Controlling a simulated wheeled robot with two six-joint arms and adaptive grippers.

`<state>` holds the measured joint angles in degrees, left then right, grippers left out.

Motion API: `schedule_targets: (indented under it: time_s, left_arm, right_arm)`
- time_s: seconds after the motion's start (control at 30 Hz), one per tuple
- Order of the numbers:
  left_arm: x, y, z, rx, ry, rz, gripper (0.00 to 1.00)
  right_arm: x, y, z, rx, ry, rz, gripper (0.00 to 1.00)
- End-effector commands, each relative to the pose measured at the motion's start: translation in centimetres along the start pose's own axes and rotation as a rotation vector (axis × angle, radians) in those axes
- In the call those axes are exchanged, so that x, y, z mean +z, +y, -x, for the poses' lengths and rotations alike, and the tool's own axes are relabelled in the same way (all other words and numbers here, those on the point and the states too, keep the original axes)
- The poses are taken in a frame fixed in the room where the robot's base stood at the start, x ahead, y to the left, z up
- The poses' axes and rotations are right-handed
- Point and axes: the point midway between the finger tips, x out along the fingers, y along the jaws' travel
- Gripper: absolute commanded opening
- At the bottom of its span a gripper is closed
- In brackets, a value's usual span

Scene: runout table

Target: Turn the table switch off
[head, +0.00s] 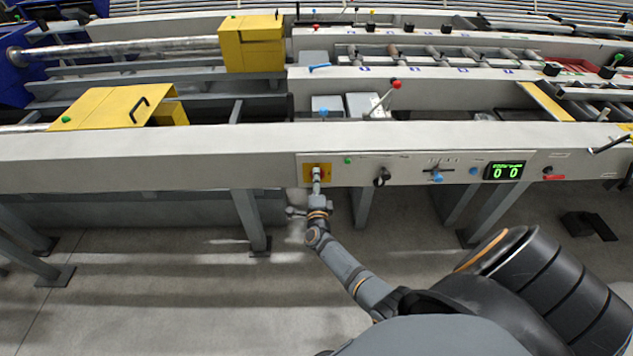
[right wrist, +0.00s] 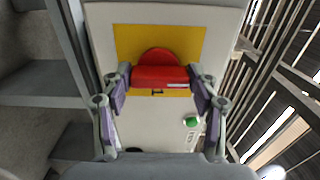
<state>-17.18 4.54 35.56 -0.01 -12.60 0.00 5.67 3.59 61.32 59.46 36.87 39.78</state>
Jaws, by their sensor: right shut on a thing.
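The table switch is a red rotary knob (right wrist: 160,72) on a yellow plate, seen in the right wrist view. In the head view the yellow plate (head: 309,173) is on the left end of the control panel, with its knob mostly hidden by my gripper. My right gripper (head: 317,172) reaches up to the plate from below. In the right wrist view its two fingers (right wrist: 160,82) stand on either side of the red knob and are shut on it. My left gripper is not in view.
The control panel (head: 405,168) also has a green button (head: 347,161), a black knob (head: 381,177), a blue-tipped lever (head: 437,178) and a green display (head: 503,172) reading 0 0. Table legs (head: 250,218) stand below. The floor (head: 150,290) in front is clear.

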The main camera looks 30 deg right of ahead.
Motion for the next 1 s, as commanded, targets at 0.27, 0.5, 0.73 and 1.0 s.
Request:
schedule_targets:
  time_s: [0.27,0.5,0.73,1.0]
  left_arm:
    - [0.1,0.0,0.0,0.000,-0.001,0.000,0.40]
    - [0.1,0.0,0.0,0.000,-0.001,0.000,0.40]
    - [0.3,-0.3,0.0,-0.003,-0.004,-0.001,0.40]
    - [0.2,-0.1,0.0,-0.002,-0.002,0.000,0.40]
  right_arm:
    - [0.0,0.2,0.1,0.003,-0.001,0.005,0.63]
    - [0.0,0.1,0.0,0.001,-0.001,0.003,0.83]
    - [0.0,0.1,0.1,0.001,-0.001,0.002,0.83]
    - [0.0,0.2,4.8,0.005,-0.001,0.000,0.83]
